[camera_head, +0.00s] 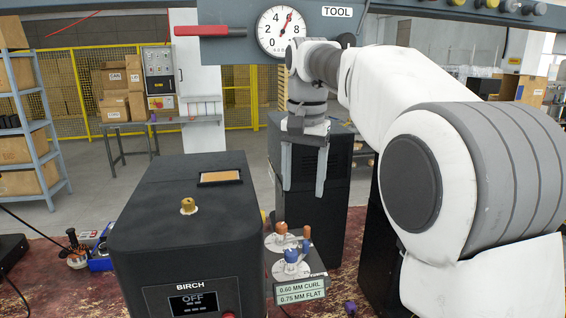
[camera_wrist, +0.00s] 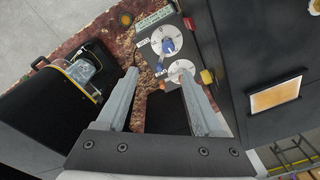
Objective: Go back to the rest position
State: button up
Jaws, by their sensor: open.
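My gripper (camera_head: 304,190) hangs from my raised arm with its two grey fingers pointing down, apart and with nothing between them. In the head view it is right of the black BIRCH machine (camera_head: 180,225) and appears above the small stand (camera_head: 302,290) with orange and blue pieces. In the wrist view my gripper (camera_wrist: 158,73) is also open and empty. Beyond the fingertips lie the stand's white discs (camera_wrist: 166,40), one with a blue piece (camera_wrist: 168,46). No rest position is marked in either view.
The BIRCH machine's display (camera_head: 193,303) reads OFF; a brass knob (camera_head: 188,206) stands on its top. A dark cabinet (camera_head: 325,170) is behind my gripper. A dial (camera_head: 281,32) and red lever (camera_head: 205,30) hang above.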

jog(key=s+d+f+n+t+b, duration=0.1)
jog(key=s+d+f, duration=0.15)
jog(key=s, duration=0.45)
jog(key=s+d+f+n+t+b, duration=0.1)
jog(key=s+d+t, duration=0.1)
jog(key=s+d, duration=0.35)
jog(key=s+d+f+n+t+b, duration=0.1)
jog(key=s+f+n, duration=0.1)
jog(key=s+f, duration=0.8)
jog(key=s, duration=0.3)
jog(key=shift+d+f+t, duration=0.25)
jog(key=shift+t, duration=0.15)
dwell(0.3)
